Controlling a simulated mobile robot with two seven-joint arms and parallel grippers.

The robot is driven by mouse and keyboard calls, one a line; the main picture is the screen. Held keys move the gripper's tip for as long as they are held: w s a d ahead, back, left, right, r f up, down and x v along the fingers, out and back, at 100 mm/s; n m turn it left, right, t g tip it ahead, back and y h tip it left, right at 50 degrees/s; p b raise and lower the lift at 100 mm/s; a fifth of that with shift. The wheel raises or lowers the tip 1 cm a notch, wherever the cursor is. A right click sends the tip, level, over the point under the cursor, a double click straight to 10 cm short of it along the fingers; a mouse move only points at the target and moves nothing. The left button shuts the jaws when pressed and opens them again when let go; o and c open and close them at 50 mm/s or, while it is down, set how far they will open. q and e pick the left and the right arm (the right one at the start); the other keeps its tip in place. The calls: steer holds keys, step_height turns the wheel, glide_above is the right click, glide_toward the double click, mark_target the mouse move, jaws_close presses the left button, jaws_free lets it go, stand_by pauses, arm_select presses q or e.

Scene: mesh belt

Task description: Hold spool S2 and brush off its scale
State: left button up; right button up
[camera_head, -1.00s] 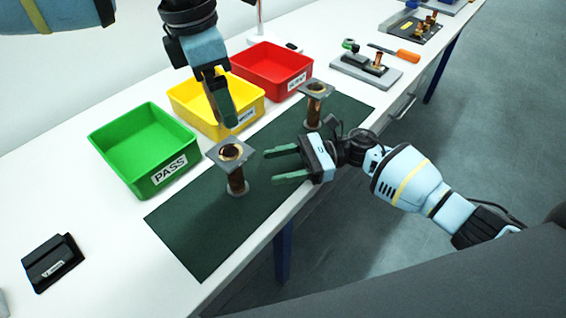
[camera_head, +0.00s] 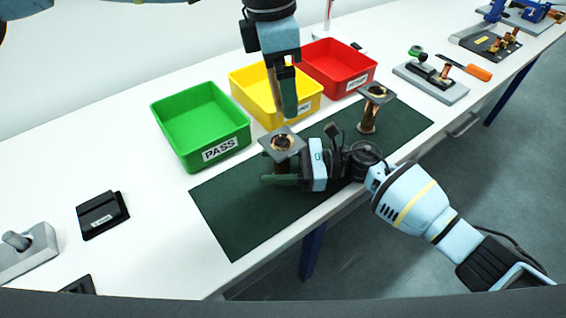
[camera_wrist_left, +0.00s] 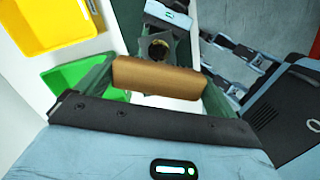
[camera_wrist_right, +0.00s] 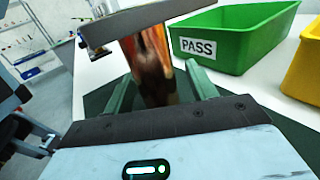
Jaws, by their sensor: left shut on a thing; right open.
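Two copper spools with square grey flanges stand upright on the dark green mat (camera_head: 233,222); no S2 label is readable. The nearer spool (camera_head: 282,142) has its lower part mostly hidden by my right gripper (camera_head: 284,181). In the right wrist view its copper body (camera_wrist_right: 153,62) stands between the open fingers, under the grey flange. The other spool (camera_head: 368,113) stands farther right. My left gripper (camera_head: 285,92) is shut on a brown wooden handle (camera_wrist_left: 158,76), apparently the brush, above and behind the nearer spool. Bristles are not clearly visible.
Green PASS (camera_head: 203,125), yellow (camera_head: 300,110) and red (camera_head: 345,82) bins line the back of the mat. A grey fixture (camera_head: 432,82) and an orange-handled tool (camera_head: 478,72) lie farther right. A black block (camera_head: 102,213) sits at left.

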jaws_close()
steer(key=shift+c, duration=0.5)
jaws_free()
steer(key=c, duration=1.1)
